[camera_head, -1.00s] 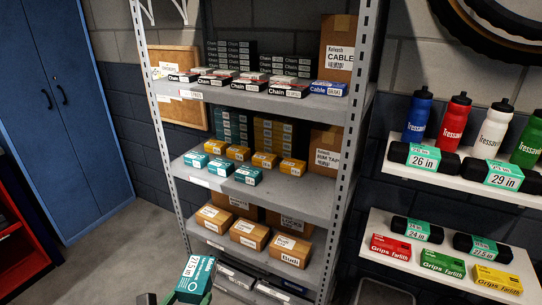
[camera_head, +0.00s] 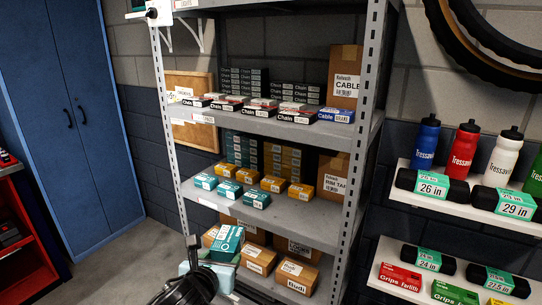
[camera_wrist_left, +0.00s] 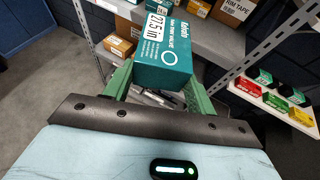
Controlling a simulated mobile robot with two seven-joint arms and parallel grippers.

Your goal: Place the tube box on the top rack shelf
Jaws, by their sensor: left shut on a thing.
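The teal tube box (camera_head: 228,242) has a white label and is in my left gripper (camera_head: 213,262), in front of the rack's lower shelves. In the left wrist view, the tube box (camera_wrist_left: 165,48) sits between the green fingers of my left gripper (camera_wrist_left: 160,80), which are shut on it. The highest rack shelf in sight (camera_head: 265,6) shows only its underside and front edge at the top of the head view. Its upper surface is out of view. My right gripper is not in view.
The chain-box shelf (camera_head: 350,131) and the shelf of small teal and orange boxes (camera_head: 310,211) are below. A rack post (camera_head: 366,90) stands at the front right. Wall shelves with bottles (camera_head: 466,150) are further right, a blue cabinet (camera_head: 75,110) at left.

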